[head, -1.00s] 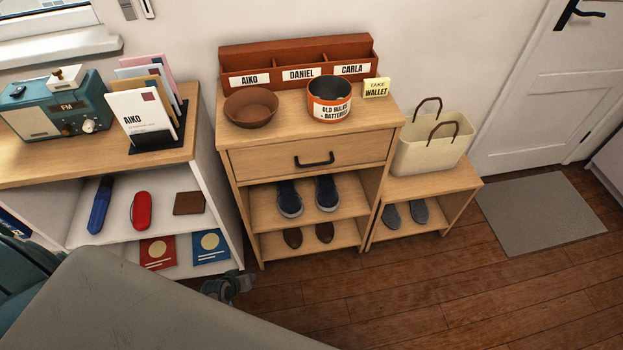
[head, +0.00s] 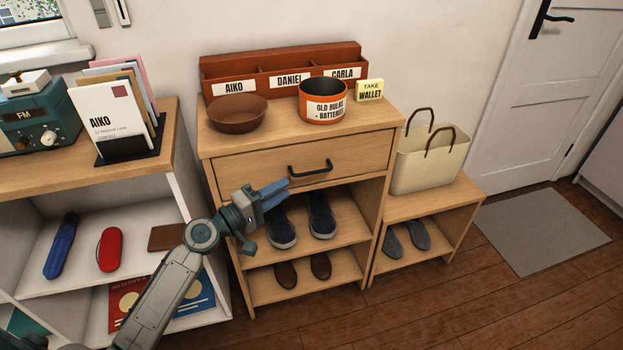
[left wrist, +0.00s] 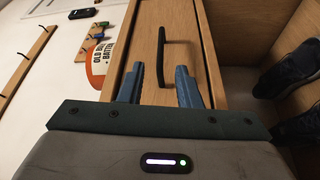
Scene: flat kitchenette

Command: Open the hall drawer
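The hall drawer (head: 345,166) is a light wood front in the hall cabinet, and it looks shut. Its black bar handle (head: 310,168) is on the middle of the front. My left gripper (head: 276,189) is in front of the cabinet, just below and left of the handle. In the left wrist view, its two blue fingers (left wrist: 158,86) are spread apart and empty. The handle (left wrist: 162,56) shows beyond the fingertips, roughly between them and apart from them. My right gripper is in neither view.
On the cabinet top are a brown bowl (head: 238,113), a bulbs-and-batteries tin (head: 322,112) and a red letter sorter (head: 285,60). Shoes (head: 320,214) stand on shelves below the drawer. A white shelf unit (head: 190,210) is at left, a cream bag (head: 425,165) at right.

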